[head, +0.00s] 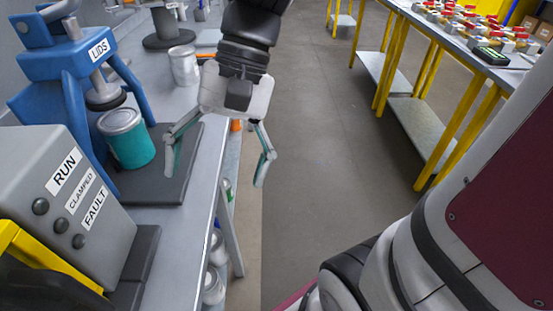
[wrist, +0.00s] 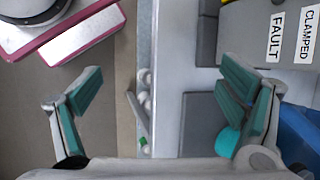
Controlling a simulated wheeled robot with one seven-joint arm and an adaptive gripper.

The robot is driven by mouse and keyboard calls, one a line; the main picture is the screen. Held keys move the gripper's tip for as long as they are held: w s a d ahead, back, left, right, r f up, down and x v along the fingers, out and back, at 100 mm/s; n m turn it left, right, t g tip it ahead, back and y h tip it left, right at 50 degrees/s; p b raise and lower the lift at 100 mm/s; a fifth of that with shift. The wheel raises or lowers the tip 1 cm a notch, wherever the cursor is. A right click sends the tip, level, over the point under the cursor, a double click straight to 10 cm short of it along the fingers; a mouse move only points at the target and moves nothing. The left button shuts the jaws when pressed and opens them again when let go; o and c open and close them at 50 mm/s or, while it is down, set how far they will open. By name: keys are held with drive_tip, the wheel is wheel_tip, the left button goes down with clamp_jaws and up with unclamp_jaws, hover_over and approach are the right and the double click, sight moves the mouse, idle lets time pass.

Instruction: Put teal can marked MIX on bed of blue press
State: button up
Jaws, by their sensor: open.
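A teal can (head: 130,145) with a silver lid stands on the dark bed (head: 175,188) of the blue press (head: 60,62), which is labelled LIDS. The can is under or just in front of the press's dark round head; its base appears to rest on the bed. No MIX mark shows on the side I see. My gripper (head: 215,172) is open and empty, to the right of the can, over the bench edge. In the wrist view, my gripper (wrist: 160,92) has its fingers spread, and the can (wrist: 229,141) is partly hidden behind the right finger.
A grey control box (head: 70,200) labelled RUN, CLAMPED and FAULT stands in front of the press. A silver can (head: 184,66) stands farther back on the bench. Several cans sit below the bench. Open floor (head: 310,130) separates it from a yellow-legged table (head: 440,45).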

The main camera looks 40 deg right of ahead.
drive_tip(key=s+d+n+t+h, duration=0.4)
drive_tip(key=s+d, duration=0.3)
drive_tip(key=s, duration=0.2)
drive_tip(key=shift+d+n+h, duration=0.15)
drive_tip(key=shift+n+h, duration=0.45)
drive_tip(key=shift+n, duration=0.2)
drive_tip(key=shift+f, duration=0.1)
wheel_tip(320, 180, up, 10)
drive_tip(key=t+p, duration=0.2)
drive_tip(key=p, duration=0.6)
drive_tip(key=shift+d+f, duration=0.1)
